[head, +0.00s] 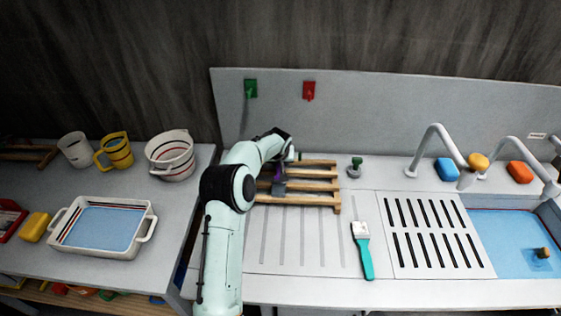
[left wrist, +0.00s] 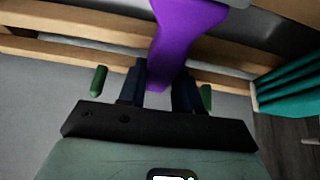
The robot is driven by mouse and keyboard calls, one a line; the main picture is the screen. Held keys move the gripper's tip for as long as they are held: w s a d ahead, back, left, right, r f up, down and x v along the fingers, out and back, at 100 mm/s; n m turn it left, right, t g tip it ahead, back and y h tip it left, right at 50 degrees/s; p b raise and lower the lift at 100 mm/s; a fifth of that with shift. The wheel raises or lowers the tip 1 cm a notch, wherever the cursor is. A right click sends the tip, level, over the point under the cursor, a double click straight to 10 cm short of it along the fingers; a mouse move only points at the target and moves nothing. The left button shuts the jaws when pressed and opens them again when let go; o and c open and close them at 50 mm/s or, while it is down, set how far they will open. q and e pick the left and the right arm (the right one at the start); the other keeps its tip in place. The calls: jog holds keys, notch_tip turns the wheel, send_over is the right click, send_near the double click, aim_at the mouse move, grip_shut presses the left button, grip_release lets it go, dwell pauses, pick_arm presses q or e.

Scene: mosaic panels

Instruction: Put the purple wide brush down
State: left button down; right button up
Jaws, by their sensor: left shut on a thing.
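The purple wide brush (left wrist: 180,35) is between the fingers of my left gripper (left wrist: 160,90) in the left wrist view, which is shut on its handle. In the head view, a small purple part of the brush (head: 278,175) shows beside my left gripper (head: 284,160), over the wooden slatted rack (head: 320,186). A grey piece below the purple part lies over the slats. The arm hides part of the brush and rack, and I cannot tell whether the brush touches the slats. My right gripper is out of view.
A teal-handled brush (head: 365,255) lies on the ribbed counter right of the rack. A green-handled stamp-like tool (head: 354,168) stands behind it. A drain grate (head: 435,240) and blue basin (head: 505,240) are further right. A white tray (head: 62,238) sits on the left table.

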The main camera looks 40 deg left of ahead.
pick_arm(q)
jog(key=c, duration=0.8)
grip_release()
jog(key=b+v, duration=0.1)
jog(key=v, duration=1)
jog(key=shift+b, duration=0.4)
jog(key=shift+s+d+r, duration=0.2)
jog(key=shift+d+r, duration=0.05)
jog(key=shift+r, duration=0.2)
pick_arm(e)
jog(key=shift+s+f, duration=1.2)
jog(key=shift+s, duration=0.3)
